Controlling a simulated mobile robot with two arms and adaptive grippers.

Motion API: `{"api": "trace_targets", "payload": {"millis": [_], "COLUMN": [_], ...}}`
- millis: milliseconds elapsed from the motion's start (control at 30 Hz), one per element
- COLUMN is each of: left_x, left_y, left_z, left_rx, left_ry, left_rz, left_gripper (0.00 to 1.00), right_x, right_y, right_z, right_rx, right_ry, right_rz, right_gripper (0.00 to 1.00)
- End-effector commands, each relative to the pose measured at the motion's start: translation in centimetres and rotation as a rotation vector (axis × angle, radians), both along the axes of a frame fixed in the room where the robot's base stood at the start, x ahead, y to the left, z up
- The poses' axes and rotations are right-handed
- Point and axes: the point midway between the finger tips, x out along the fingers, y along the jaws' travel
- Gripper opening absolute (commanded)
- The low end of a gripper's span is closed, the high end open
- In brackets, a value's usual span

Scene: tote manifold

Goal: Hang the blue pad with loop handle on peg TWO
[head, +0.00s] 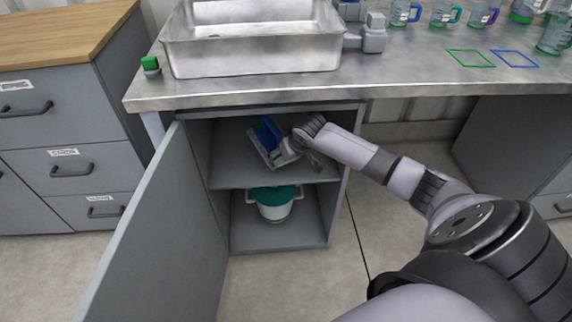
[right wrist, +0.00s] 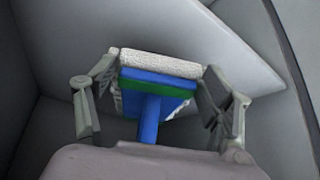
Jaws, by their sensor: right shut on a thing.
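The blue pad (head: 268,134) is inside the open cabinet, above the upper shelf, and looks tilted. In the right wrist view the pad (right wrist: 158,84) shows a white textured layer, a blue body, a green band and a blue stem toward my palm; the loop of the handle is not clearly seen. My right gripper (head: 286,151) reaches into the cabinet and is shut on the pad; in the right wrist view its fingers (right wrist: 160,100) stand on either side of it. I cannot tell whether the pad touches the shelf. My left gripper and peg TWO are not in view.
The cabinet door (head: 165,235) stands open at the left. A white and teal bucket (head: 274,205) stands on the cabinet floor. Above are the metal counter (head: 420,75) and a sink (head: 255,55). Several cups stand at the back right. The floor in front is clear.

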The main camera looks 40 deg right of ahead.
Motion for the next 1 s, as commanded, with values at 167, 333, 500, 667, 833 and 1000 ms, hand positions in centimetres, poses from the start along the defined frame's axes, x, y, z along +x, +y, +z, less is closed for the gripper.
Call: {"api": "trace_targets", "payload": {"millis": [167, 333, 500, 667, 833, 1000], "left_x": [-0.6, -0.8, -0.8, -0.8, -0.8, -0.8], "left_y": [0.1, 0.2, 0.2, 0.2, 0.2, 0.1], "left_z": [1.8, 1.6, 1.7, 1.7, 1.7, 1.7], "left_rx": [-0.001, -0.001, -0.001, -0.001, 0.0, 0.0], "left_ry": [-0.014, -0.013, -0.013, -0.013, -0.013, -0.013], "left_rz": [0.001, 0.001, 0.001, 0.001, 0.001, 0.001], "left_gripper": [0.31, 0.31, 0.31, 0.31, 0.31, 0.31], "right_x": [0.7, 0.7, 0.7, 0.7, 0.7, 0.7], "right_y": [-0.1, -0.1, -0.1, -0.1, -0.1, -0.1], "right_z": [-1.6, -3.4, -3.4, -3.5, -3.7, -3.7], "right_rx": [0.001, 0.001, 0.0, 0.001, 0.001, 0.001], "right_ry": [0.0, -0.002, -0.003, -0.002, 0.0, -0.001], "right_rz": [0.0, 0.0, 0.0, 0.0, 0.0, 0.0], "right_gripper": [0.44, 0.44, 0.44, 0.44, 0.83, 0.94]}}
